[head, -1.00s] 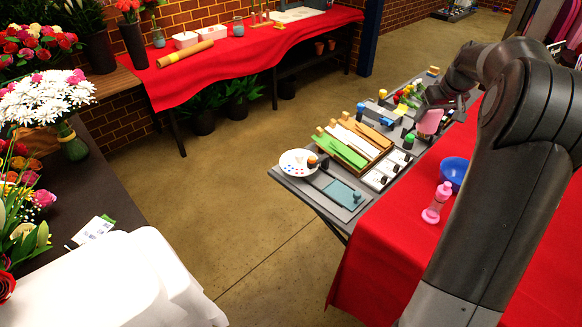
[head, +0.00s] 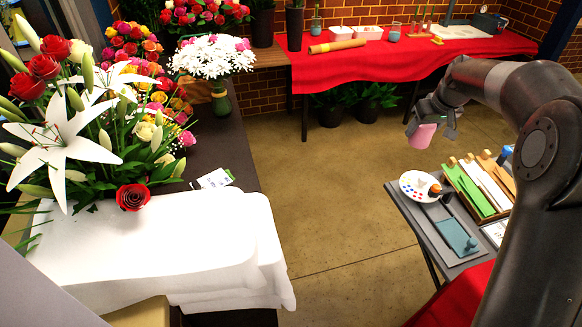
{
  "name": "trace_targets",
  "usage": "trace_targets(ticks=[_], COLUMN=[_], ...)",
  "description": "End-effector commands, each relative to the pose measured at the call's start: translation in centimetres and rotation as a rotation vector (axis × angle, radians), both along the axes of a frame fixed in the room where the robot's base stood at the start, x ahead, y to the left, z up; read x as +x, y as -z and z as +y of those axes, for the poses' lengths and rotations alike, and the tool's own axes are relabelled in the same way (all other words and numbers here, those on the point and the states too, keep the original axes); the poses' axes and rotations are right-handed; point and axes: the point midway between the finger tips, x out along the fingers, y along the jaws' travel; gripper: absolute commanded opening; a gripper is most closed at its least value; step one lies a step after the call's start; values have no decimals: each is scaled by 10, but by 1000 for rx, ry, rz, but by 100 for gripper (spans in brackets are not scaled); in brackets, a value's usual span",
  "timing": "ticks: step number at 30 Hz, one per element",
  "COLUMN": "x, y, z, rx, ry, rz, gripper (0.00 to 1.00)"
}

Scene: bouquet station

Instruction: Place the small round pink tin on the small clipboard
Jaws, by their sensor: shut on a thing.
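The small pink tin (head: 422,137) is held in my gripper (head: 427,124), which is shut on it. The gripper holds it in the air above the floor, beyond the grey table and before the red-draped table. The fingers hide part of the tin. A small white sheet with dark print and a green edge (head: 215,179) lies on the dark table at the left, well apart from my gripper. It may be the small clipboard; it is too small to tell.
A white cloth (head: 170,250) and tall flowers crowd the dark table around the sheet. White flowers in a green vase (head: 221,100) stand behind it. Open floor (head: 330,190) separates the dark table from the grey table (head: 425,240) with its paint palette (head: 420,186).

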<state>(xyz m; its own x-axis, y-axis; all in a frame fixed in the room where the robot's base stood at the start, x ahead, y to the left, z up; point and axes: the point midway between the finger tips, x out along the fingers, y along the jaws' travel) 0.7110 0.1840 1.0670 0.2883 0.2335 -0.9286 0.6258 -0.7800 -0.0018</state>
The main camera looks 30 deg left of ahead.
Motion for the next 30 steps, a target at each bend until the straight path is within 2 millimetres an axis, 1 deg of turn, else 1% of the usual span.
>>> trace_targets(ticks=[1,2,3,8,9,11,12,14,15,17,18,20,21,24,27,30], x=[-7,-10,-16,-41,-48,-60,-69,-82,-91,-106,-116,-132,-143,-171,-198,-220], y=[0,1,1,3,4,4,5,5,6,7,7,8,8,9,10,11], z=[25,37,54,118,134,157,173,195,210,231,246,266,280,311,337,357], rx=[0,0,0,1,2,2,2,3,4,4,4,5,5,6,7,8], ry=[-31,-45,-64,-140,-158,-187,-206,-235,-253,-282,-302,-328,-348,-394,-434,-467], rz=[-2,-1,-1,-3,-3,-4,-4,-4,-4,-4,-5,-6,-6,-8,-8,-8], gripper=[31,31,31,31,31,31,31,31,31,31,31,31,31,31,31,31])
